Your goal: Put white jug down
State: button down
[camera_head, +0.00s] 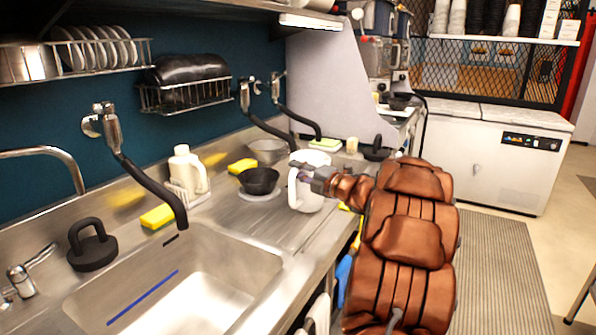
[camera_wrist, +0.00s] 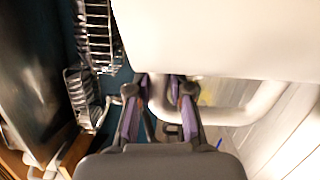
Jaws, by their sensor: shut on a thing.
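The white jug (camera_head: 309,200) is upright at the counter's front side, right of the black bowl. In the wrist view the jug (camera_wrist: 225,38) fills the top right, with its curved handle (camera_wrist: 230,116) below. My gripper (camera_head: 308,173) reaches it from the right in the head view. In the wrist view my gripper's two fingers (camera_wrist: 158,95) are at the handle's left end, shut on it. I cannot tell whether the jug's base touches the counter.
The metal counter (camera_head: 235,226) has a sink (camera_head: 190,290) at the left. A black bowl (camera_head: 258,181), a metal bowl (camera_head: 267,151), a cream bottle (camera_head: 187,171) and yellow sponges (camera_head: 157,216) stand near. A black hose (camera_head: 150,185) hangs over the sink. Bare ribbed counter lies left of the jug.

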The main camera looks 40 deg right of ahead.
jog(key=shift+f, duration=0.25)
jog(key=c, duration=1.1)
grip_release()
jog(key=shift+r, duration=0.1)
jog(key=s, duration=0.4)
jog(key=s+b, duration=0.1)
jog(key=s, duration=0.3)
jog(key=s+d+b, duration=0.1)
jog(key=s, duration=0.3)
jog(key=shift+f, duration=0.3)
